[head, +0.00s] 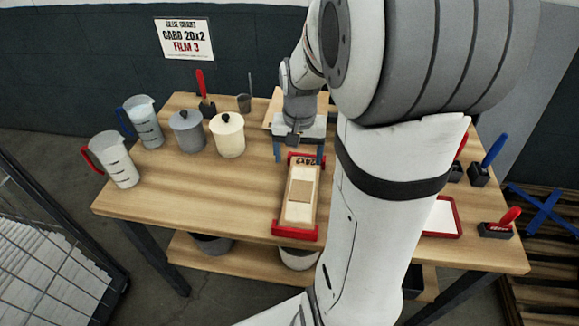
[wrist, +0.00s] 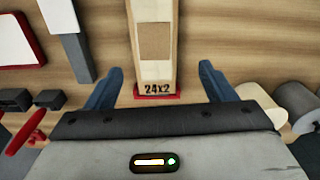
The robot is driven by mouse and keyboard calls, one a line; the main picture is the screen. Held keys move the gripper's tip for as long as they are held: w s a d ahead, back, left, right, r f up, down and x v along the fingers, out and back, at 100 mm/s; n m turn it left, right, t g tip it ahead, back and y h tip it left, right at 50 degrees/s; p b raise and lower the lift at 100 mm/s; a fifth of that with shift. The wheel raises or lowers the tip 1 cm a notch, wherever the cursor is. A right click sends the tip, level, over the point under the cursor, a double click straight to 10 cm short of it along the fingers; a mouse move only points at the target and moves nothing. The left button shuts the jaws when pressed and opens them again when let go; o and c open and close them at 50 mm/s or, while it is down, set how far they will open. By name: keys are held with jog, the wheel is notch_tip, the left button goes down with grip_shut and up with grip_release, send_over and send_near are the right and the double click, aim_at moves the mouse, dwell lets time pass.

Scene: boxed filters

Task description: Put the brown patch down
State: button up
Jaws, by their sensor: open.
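The brown patch (head: 301,190) lies flat on the pale top of a long narrow box (head: 298,213) with red ends, on the table. It also shows in the wrist view (wrist: 155,42), lying within the box's width, just beyond the printed "24x2" on the near end. My gripper (head: 299,155) is over the far end of the box, pointing down. Its blue fingers are spread wide on either side of the box in the wrist view (wrist: 161,70), with nothing between the tips but the box below. The fingers do not touch the patch.
A grey lidded pot (head: 187,132), a cream lidded pot (head: 228,136) and two measuring jugs (head: 114,160) stand at the left. A red-rimmed tray (head: 442,218) and brushes in dark holders are at the right. The wooden table (head: 200,190) is clear left of the box.

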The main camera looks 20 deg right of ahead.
jog(key=s+a+r+n+t, duration=0.3)
jog(key=s+a+r+n, duration=0.3)
jog(key=s+a, duration=0.4)
jog(key=shift+s+r, duration=0.8)
jog(key=shift+s, duration=0.15)
jog(key=shift+a, duration=0.1)
